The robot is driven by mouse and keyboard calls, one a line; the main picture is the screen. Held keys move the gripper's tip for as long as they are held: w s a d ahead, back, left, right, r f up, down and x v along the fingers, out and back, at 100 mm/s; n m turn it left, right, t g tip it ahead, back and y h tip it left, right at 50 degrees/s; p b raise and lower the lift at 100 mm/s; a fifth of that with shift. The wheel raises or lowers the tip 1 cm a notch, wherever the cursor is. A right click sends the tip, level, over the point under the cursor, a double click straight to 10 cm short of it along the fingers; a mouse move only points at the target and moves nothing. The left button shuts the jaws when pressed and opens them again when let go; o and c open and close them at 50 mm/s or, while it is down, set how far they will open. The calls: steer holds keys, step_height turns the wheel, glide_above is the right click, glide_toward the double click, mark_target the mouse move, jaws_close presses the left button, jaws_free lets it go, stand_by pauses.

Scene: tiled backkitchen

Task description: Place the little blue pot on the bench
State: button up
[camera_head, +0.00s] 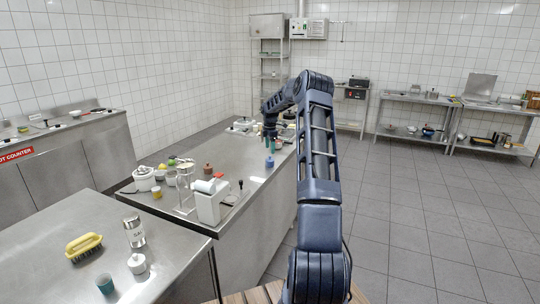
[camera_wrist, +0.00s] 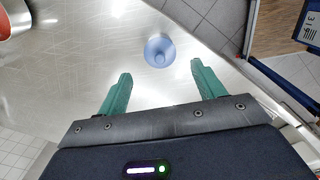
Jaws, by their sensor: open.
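The little blue pot (camera_wrist: 159,50) stands on the steel bench (camera_wrist: 85,60), near the bench's edge, seen from above in the wrist view. In the head view the blue pot (camera_head: 269,162) is a small shape on the bench near its right edge. My gripper (camera_wrist: 162,84) has its two green fingers spread apart with nothing between them. The pot lies just beyond the fingertips, apart from them. In the head view my gripper (camera_head: 270,142) hangs pointing down above the bench, over the pot.
An orange-brown bottle (camera_head: 208,171), a white box-shaped dispenser (camera_head: 211,202) and several small items stand on the bench to the left. A nearer counter holds a yellow brush (camera_head: 84,246), a shaker (camera_head: 134,232) and a teal cup (camera_head: 105,283). Tiled floor lies to the right.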

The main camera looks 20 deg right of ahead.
steer(key=s+a+r+m, duration=0.1)
steer(key=s+a+r, duration=0.25)
steer(key=r, duration=0.25)
steer(key=s+a+r+m+h, duration=0.1)
steer(key=s+a+r, duration=0.25)
steer(key=r, duration=0.25)
steer(key=s+a+r+m, duration=0.2)
steer(key=s+a+r, duration=0.1)
steer(key=s+r, duration=0.3)
steer(key=s+a+r+m+t, duration=0.1)
steer(key=s+a+r+m, duration=0.2)
steer(key=s, duration=0.4)
steer(key=s+a+r+m+t, duration=0.1)
steer(key=s+a+r, duration=0.1)
steer(key=s+r, duration=0.4)
steer(key=s+a+f+m+t, duration=0.1)
steer(key=s+f+m, duration=0.1)
steer(key=s, duration=0.9)
steer(key=s+a+f+m, duration=0.2)
steer(key=s+m, duration=0.2)
steer(key=s, duration=0.8)
steer(key=s+a+f+m+t+y, duration=0.1)
steer(key=s+f+m, duration=0.2)
steer(key=s, duration=0.8)
steer(key=shift+s+a+m+t, duration=0.2)
steer(key=shift+a+m+t, duration=0.15)
steer(key=shift+m, duration=0.15)
